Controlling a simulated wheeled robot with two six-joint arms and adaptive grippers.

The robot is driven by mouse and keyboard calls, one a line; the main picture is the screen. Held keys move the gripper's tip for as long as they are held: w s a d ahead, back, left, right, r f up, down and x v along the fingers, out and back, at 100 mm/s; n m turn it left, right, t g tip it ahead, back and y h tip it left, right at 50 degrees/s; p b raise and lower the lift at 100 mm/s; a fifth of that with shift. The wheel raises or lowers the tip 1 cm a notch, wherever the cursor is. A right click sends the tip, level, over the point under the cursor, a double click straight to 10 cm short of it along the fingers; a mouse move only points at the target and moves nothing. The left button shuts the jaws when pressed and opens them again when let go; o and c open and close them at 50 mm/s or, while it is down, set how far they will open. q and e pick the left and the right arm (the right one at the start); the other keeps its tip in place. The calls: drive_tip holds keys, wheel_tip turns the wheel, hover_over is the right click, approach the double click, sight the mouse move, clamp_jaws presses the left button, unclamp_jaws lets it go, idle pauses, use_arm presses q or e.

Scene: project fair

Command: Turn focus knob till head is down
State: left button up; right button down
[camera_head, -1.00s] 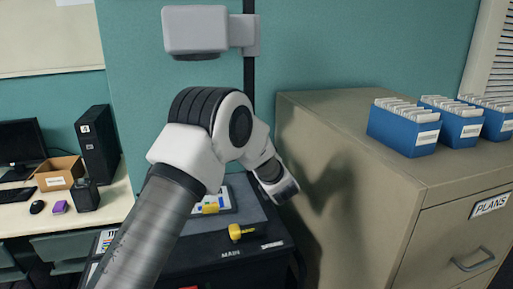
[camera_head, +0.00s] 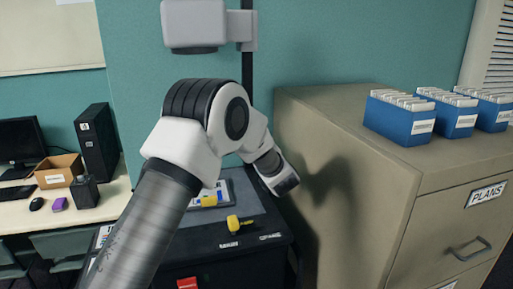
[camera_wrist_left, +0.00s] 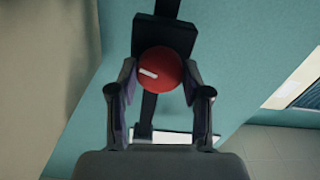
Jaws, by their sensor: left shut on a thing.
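A red round knob (camera_wrist_left: 159,70) with a white mark sits on a black bracket on the dark column in the left wrist view. My left gripper (camera_wrist_left: 160,85) is shut on it, one finger at each side. In the head view the grey-white head (camera_head: 195,24) is high on the black column (camera_head: 248,70), above my left arm. My right gripper is in neither view.
A beige cabinet (camera_head: 350,190) stands close to the right of my left wrist, with blue file boxes (camera_head: 398,121) on top. A black stand (camera_head: 262,254) below holds a yellow item (camera_head: 235,223). A desk (camera_head: 108,203) is at left.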

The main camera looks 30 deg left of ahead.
use_arm(q)
drive_tip(key=shift+w+r+n+b, duration=0.1)
drive_tip(key=shift+r+n+b, duration=0.05)
drive_tip(key=shift+n+b, duration=5.4)
drive_tip(key=shift+w+r+n+b, duration=0.1)
drive_tip(key=shift+n+b, duration=5.25)
drive_tip(key=shift+b, duration=0.25)
drive_tip(key=shift+r, duration=0.1)
drive_tip(key=o, duration=1.2)
drive_tip(key=shift+c, duration=0.2)
drive_tip(key=shift+f, duration=0.2)
drive_tip(key=v, duration=1.2)
